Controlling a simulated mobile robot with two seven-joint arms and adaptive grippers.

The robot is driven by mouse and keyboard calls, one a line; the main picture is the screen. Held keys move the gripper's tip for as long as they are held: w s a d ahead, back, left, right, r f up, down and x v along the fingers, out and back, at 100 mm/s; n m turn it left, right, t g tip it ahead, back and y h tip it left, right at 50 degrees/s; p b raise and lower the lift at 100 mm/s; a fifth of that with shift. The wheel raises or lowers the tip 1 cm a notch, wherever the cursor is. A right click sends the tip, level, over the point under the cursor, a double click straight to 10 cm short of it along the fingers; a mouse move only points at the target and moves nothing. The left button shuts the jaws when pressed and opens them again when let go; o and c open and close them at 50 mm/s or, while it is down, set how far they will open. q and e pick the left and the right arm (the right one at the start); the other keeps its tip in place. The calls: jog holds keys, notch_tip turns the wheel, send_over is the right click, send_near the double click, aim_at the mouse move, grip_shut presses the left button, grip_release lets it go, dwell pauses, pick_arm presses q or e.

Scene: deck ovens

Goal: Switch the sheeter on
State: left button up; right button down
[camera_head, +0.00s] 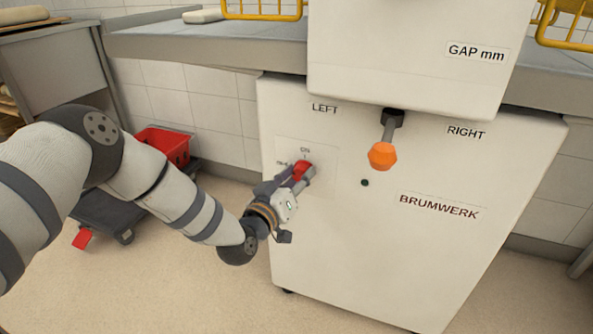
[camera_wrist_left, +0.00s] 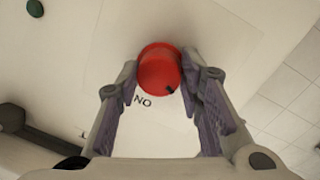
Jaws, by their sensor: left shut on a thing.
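The sheeter (camera_head: 350,240) is a large white machine marked BRUMWERK. A red rotary knob (camera_head: 301,170) sits on a pale plate on its front, below the word LEFT. My left gripper (camera_head: 300,178) reaches it from the lower left and is shut on it. In the left wrist view the red knob (camera_wrist_left: 160,70) is between the two fingertips (camera_wrist_left: 160,78), with a dark mark on its lower right edge. The letters ON show upside down just below the knob. The fingers partly hide the plate in the head view. My right gripper is not in view.
An orange-tipped lever (camera_head: 383,154) hangs from the upper housing, right of my gripper. A small dark green button (camera_head: 365,183) is below it. A red crate (camera_head: 165,147) on a dark dolly stands behind my left arm. The floor in front is clear.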

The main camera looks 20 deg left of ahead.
pick_arm(q)
jog(key=m+p, duration=0.2)
jog(key=m, duration=0.1)
jog(key=shift+d+r+m+p, duration=0.1)
jog(key=shift+r+m+p, duration=0.2)
jog(key=m+p, duration=0.2)
jog(key=m, duration=0.1)
jog(key=shift+y, duration=0.3)
jog(key=m+p, duration=0.1)
jog(key=m, duration=0.2)
jog(key=shift+f+m+g+y, duration=0.1)
jog(key=shift+m+g+y, duration=0.2)
jog(key=shift+f+m+y+p, duration=0.1)
jog(key=shift+m+y+p, duration=0.3)
jog(key=shift+m, duration=0.9)
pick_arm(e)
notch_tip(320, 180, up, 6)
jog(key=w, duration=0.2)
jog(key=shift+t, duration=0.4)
pick_arm(q)
jog(key=o, duration=1.2)
jog(key=shift+w, duration=0.1)
jog(key=shift+c, duration=0.2)
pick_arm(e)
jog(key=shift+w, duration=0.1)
